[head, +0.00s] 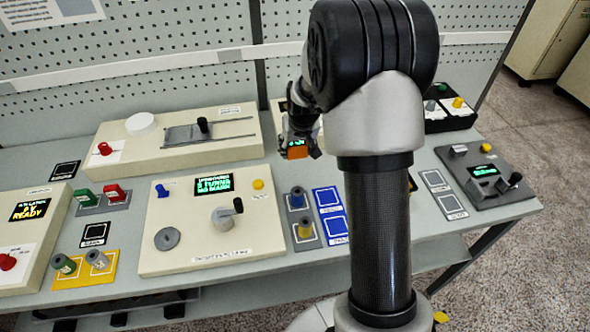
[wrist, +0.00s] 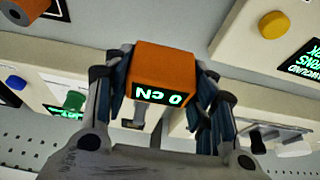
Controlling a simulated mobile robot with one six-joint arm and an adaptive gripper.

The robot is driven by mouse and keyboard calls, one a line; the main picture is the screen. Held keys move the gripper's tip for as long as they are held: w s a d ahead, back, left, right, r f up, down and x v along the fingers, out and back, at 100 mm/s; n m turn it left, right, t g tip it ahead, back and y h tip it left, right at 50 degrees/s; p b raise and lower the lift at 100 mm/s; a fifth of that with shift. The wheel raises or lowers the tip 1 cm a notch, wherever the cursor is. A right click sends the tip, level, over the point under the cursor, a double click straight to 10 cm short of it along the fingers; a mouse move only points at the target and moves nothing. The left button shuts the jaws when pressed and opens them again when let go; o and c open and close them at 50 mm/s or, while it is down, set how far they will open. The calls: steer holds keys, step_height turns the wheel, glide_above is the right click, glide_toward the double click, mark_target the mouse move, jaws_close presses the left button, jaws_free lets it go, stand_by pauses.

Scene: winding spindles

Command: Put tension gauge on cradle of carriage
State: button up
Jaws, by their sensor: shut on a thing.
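The tension gauge (head: 295,150) is a small orange block with a dark green-lit display. My gripper (head: 300,136) is shut on it and holds it above the table, right of the long cream unit. The carriage (head: 188,136) is a grey plate with a black knob on the rails of the long cream unit, left of my gripper. Its cradle is too small to make out.
The long cream unit (head: 118,160) also carries a white disc (head: 140,124) and a red knob (head: 105,149). In front stands a cream panel (head: 160,255) with a crank and display. Blue-framed pads (head: 327,196) lie to its right. A pegboard (head: 150,40) rises behind.

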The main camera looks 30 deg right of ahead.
step_height(320, 180, down, 8)
steer(key=shift+f+b, duration=0.1)
steer(key=shift+b, duration=0.95)
steer(key=shift+f, duration=0.2)
steer(key=o, duration=1.2)
